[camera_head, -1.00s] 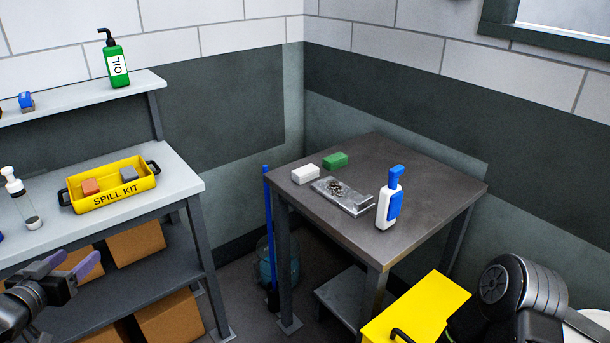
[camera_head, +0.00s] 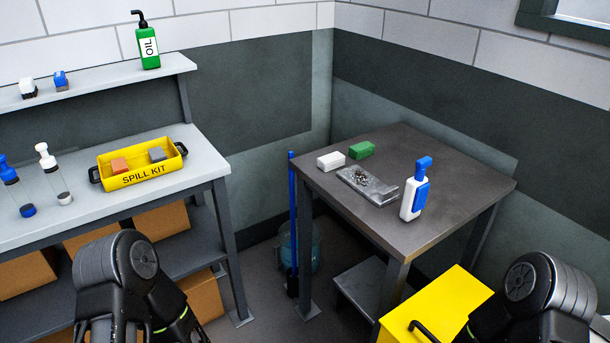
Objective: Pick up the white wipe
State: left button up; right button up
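The white wipe (camera_head: 330,161) is a small white block on the dark metal table (camera_head: 450,190) in the corner, near its back left edge. A green block (camera_head: 361,150) lies just behind and to the right of it. A metal plate (camera_head: 366,185) with a small dark heap on it lies in front. My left arm shows at the lower left, well away from the wipe, and its fingertips are not visible. My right arm shows at the lower right, and its gripper is out of the picture. Nothing touches the wipe.
A white and blue bottle (camera_head: 415,190) stands right of the plate. A yellow box (camera_head: 440,305) stands in front of the table. The yellow spill kit tray (camera_head: 140,166) is on the left bench (camera_head: 200,150). A blue pole (camera_head: 293,220) stands beside the table's left side.

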aim_at(327, 163)
jog(key=z, duration=0.65)
jog(key=i+j+z, duration=0.15)
jog(key=j+z, duration=0.7)
jog(key=z, duration=0.15)
jog(key=j+z, duration=0.5)
jog(key=j, duration=0.45)
jog(key=k+j+z, duration=0.1)
jog(key=j, duration=0.35)
jog(key=k+j, duration=0.15)
jog(key=j, duration=0.3)
jog(key=j+z, duration=0.1)
jog(key=j, duration=0.35)
jog(key=k, duration=0.05)
